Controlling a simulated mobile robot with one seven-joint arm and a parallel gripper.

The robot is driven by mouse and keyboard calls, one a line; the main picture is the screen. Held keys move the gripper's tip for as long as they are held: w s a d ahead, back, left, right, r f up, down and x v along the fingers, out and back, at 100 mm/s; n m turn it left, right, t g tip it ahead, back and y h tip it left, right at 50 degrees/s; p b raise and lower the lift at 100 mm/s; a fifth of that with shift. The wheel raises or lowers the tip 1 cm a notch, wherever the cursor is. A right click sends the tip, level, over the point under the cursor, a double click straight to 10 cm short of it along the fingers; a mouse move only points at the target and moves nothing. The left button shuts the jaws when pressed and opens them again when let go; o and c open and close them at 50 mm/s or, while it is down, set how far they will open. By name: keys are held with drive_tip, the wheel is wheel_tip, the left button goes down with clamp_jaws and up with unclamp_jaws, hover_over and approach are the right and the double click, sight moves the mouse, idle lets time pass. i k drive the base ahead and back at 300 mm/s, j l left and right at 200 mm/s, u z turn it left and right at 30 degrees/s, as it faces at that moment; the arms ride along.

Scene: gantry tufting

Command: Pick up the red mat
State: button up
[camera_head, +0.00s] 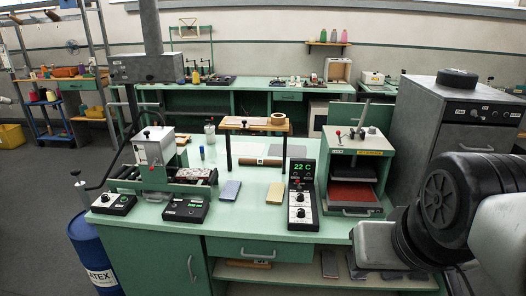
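A flat red mat (352,195) lies in the open lower bay of a green and grey box-shaped machine (359,142) on the right of the green bench. A dark plate sits above the mat, and a handle is at the bay's front edge. My arm reaches in from the right edge, in front of the grey cabinet and the bench's right end. No gripper fingers can be made out.
A control box reading 22 C (302,196) stands left of the machine. A yellow block (275,193) and blue block (230,190) lie on the green bench (250,222). A tufting-like machine (156,160) is at left. A blue drum (92,255) stands on the floor.

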sight(183, 173)
drive_tip(key=i+j, duration=0.2)
drive_tip(key=j, duration=0.2)
drive_tip(key=i+j, duration=0.15)
drive_tip(key=j, duration=0.2)
drive_tip(key=i+j, duration=0.2)
drive_tip(key=j, duration=0.2)
drive_tip(key=i+j, duration=0.2)
drive_tip(key=j, duration=0.2)
drive_tip(key=i+j, duration=0.2)
drive_tip(key=j, duration=0.15)
drive_tip(key=i+j, duration=0.15)
drive_tip(key=j, duration=0.25)
drive_tip(key=i+j, duration=0.2)
drive_tip(key=j, duration=0.2)
